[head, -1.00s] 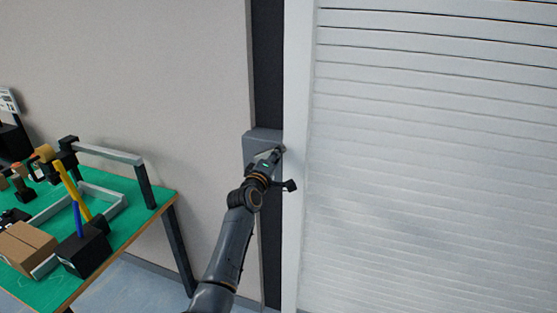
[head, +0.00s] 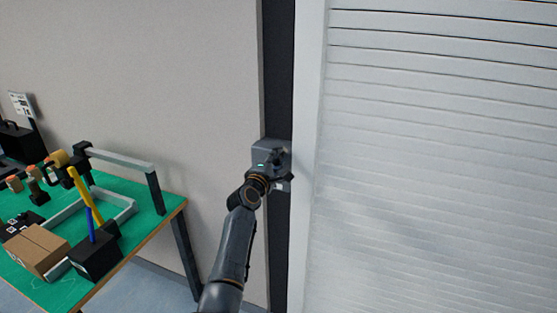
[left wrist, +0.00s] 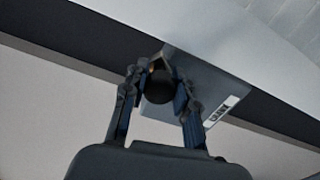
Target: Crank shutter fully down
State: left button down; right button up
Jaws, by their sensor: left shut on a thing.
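The white slatted shutter (head: 440,160) fills the right side of the head view, and its lower edge is out of the picture. The grey crank box (head: 262,150) is mounted on the dark vertical strip left of the shutter frame. In the left wrist view the box (left wrist: 208,82) carries a white label. My left gripper (head: 277,158) is in front of the box. In the left wrist view its fingers (left wrist: 158,92) are closed around the dark round crank knob (left wrist: 158,88). The rest of the crank is mostly hidden. My right gripper is not in view.
A green-topped table (head: 150,207) stands at the left, holding a cardboard box (head: 36,250), a black block (head: 95,257) with a blue stick, and a grey frame. Bare wall (head: 190,80) lies between table and crank. Floor shows below the table.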

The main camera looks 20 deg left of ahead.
pick_arm(q)
jog(key=shift+a+r, duration=0.2)
jog(key=shift+r, duration=0.1)
jog(key=c, duration=1.1)
grip_release()
jog(key=shift+o, duration=0.4)
jog(key=shift+f, duration=0.2)
jog(key=shift+s+d+f, duration=0.1)
jog(key=shift+s, duration=0.35)
jog(key=s, duration=1.1)
jog(key=shift+a, duration=0.3)
